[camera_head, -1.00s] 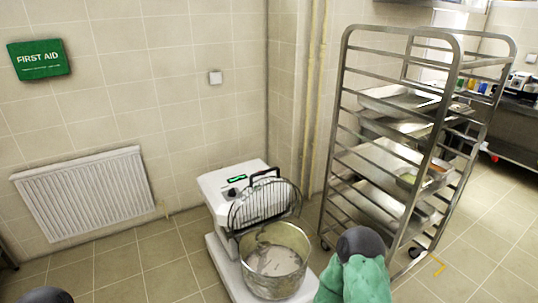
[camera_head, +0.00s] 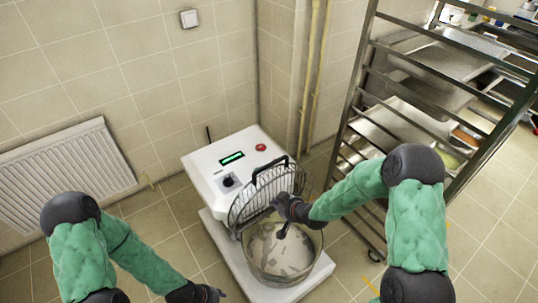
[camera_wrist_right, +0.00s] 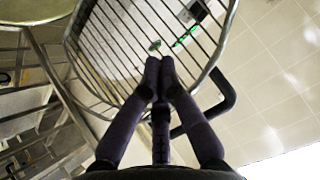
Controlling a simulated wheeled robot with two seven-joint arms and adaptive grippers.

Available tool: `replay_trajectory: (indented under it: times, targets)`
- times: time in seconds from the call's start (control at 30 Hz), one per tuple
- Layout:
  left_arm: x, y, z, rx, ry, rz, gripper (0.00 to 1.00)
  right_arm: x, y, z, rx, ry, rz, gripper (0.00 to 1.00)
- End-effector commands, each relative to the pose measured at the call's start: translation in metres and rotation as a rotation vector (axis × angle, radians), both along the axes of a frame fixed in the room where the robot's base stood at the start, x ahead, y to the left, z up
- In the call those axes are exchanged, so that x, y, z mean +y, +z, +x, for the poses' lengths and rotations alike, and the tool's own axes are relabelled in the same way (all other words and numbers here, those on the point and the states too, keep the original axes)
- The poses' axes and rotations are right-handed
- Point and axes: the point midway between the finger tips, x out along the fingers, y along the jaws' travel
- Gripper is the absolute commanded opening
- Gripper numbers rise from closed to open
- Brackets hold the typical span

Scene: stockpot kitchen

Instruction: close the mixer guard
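The mixer (camera_head: 212,172) is a white machine with a steel bowl (camera_head: 262,275) at its front. Its wire guard (camera_head: 245,205) stands tilted up above the back of the bowl, with a black handle (camera_head: 262,170) at its top. My right gripper (camera_head: 281,205) is in front of the guard, over the bowl. In the right wrist view its fingertips (camera_wrist_right: 160,64) are together, with nothing visible between them, and the guard bars (camera_wrist_right: 118,45) lie behind them. The black handle is beside the fingers there. My left gripper (camera_head: 219,293) is low, left of the bowl; its fingers are unclear.
A steel tray rack (camera_head: 365,90) stands to the right, close to my right arm. A radiator (camera_head: 70,170) hangs on the wall at left. Pipes (camera_head: 312,80) run down the wall behind the mixer. Tiled floor (camera_head: 160,215) is clear left of the mixer.

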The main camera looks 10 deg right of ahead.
Motion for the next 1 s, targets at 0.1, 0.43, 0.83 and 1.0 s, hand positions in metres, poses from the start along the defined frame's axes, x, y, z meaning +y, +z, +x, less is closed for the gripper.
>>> replay_trajectory:
  times: [0.1,0.43,0.83,1.0]
  targets:
    - [0.0,0.014,-0.001,0.001,0.0,0.0,0.4,-0.01,0.057,0.029,-0.145,0.029,-0.033,0.0]
    - [0.0,0.028,0.0,0.0,0.0,0.0,0.4,-0.022,0.149,0.065,-0.384,0.091,-0.103,0.0]
    - [0.0,0.021,0.0,0.0,0.0,0.0,0.4,-0.01,0.143,0.098,-0.409,0.101,-0.11,0.0]
    - [0.0,0.015,0.0,0.0,0.0,0.0,0.4,0.0,0.132,0.123,-0.409,0.1,-0.111,0.0]
